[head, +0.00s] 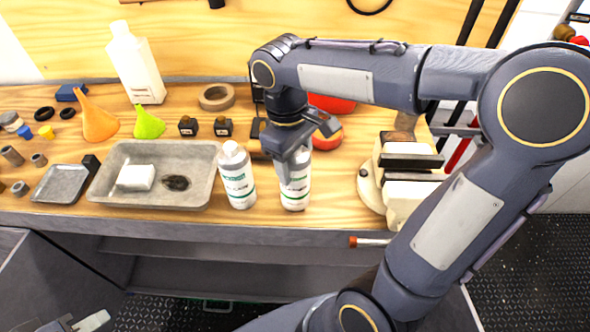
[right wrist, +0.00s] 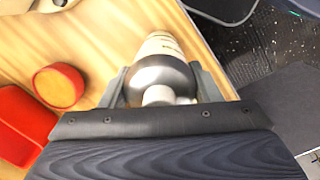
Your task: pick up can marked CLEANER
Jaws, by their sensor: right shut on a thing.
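Two similar white cans with green-marked labels stand side by side near the front edge of the wooden bench. The right-hand can (head: 295,190) is between the fingers of my right gripper (head: 293,154), which is shut on its upper part from above. It looks upright, with its base at or very close to the bench. The left-hand can (head: 238,178) stands free just beside it. Their label words are too small to read surely. The right wrist view shows the held can (right wrist: 160,78) between both fingers. Part of my left gripper (head: 85,322) shows at the bottom left corner; its jaws are unclear.
A metal tray (head: 120,200) with a white block and a dark item lies left of the cans. A cream clamp-like machine (head: 372,192) stands to the right. A tape roll (head: 217,97), small dark bottles and a red-yellow round item (right wrist: 58,86) lie behind.

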